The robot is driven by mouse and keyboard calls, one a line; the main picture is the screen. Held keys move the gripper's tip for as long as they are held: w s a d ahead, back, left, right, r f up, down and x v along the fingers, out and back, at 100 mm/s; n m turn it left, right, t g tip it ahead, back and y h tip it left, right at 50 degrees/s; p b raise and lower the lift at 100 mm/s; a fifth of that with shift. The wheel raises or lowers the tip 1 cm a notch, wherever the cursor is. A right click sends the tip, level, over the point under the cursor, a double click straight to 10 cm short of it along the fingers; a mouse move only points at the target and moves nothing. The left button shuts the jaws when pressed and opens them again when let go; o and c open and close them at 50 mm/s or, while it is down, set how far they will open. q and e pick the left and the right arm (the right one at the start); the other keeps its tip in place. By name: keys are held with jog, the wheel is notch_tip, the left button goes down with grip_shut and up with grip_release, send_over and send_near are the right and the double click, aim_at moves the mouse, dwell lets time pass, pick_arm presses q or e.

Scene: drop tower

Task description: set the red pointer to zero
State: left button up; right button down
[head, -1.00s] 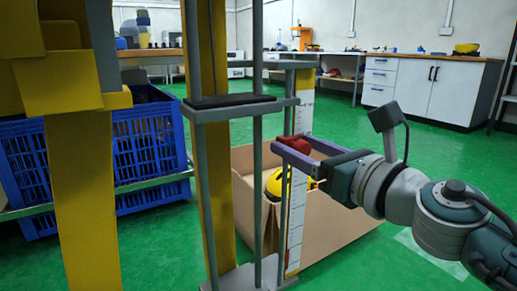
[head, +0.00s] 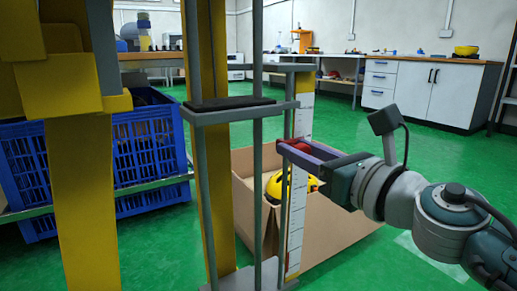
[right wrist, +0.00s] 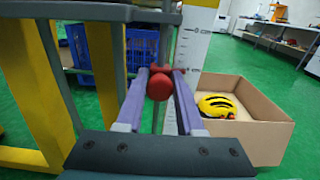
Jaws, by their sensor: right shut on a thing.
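The red pointer (head: 299,147) sits at the white scale (head: 297,215) on the right side of the drop tower. In the right wrist view its round red knob (right wrist: 160,87) lies between the purple fingers, with red parts reaching toward the scale (right wrist: 196,40). My right gripper (head: 293,149) comes in from the right and is shut on the pointer; it also shows in the right wrist view (right wrist: 160,92). In that view the pointer is below a mark near the scale's top that looks like 0 cm; the print is small. My left gripper is not in view.
An open cardboard box (head: 335,222) with a yellow helmet (right wrist: 217,105) stands behind the scale. Grey rods and a grey crossbar with a dark pad (head: 230,103) stand left of my gripper. A blue crate (head: 150,145) is at left. Green floor is open at right.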

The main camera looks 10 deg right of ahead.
jog(key=shift+r, duration=0.15)
dwell(0.8)
notch_tip(320, 180, up, 3)
jog(key=p, duration=0.3)
jog(key=shift+f, duration=0.2)
jog(key=c, duration=0.5)
grip_release()
jog(key=shift+c, duration=0.2)
jog(key=shift+s, duration=0.1)
